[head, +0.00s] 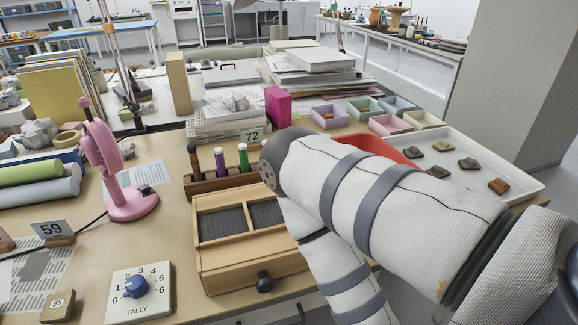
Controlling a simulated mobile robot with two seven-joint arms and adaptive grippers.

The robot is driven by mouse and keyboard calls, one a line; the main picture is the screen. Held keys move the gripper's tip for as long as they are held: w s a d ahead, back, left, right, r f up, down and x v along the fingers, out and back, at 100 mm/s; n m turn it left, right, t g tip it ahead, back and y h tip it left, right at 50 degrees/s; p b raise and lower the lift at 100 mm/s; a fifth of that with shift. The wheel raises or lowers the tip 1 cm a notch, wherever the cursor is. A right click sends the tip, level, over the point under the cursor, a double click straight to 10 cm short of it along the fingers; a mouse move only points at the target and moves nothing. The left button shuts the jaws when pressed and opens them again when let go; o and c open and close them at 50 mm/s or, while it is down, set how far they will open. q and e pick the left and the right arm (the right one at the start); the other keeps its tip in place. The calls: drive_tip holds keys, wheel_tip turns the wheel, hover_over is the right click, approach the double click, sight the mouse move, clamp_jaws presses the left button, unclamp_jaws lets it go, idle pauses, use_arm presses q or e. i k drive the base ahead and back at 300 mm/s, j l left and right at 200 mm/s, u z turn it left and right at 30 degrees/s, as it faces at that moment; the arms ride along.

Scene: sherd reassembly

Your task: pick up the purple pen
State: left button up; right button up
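The purple pen (220,162) stands upright in a wooden pen rack (212,184) near the middle of the table. A brown pen (193,160) stands to its left and a green pen (243,158) to its right, in the same rack. The lower part of the purple pen is hidden by the rack. My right arm comes in from the right and bends just right of the rack, and its gripper is not in view. My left gripper is not in view.
A wooden box (245,262) with dark compartments sits in front of the rack. A pink fan (128,195) stands to the left, near a tally dial (140,288). A white tray of sherds (478,160) is at right. A number 72 card (252,136) stands behind the rack.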

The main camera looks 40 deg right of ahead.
sight(218, 152)
drive_tip(key=z, duration=0.75)
drive_tip(key=u, duration=1.6)
drive_tip(key=z, duration=1.6)
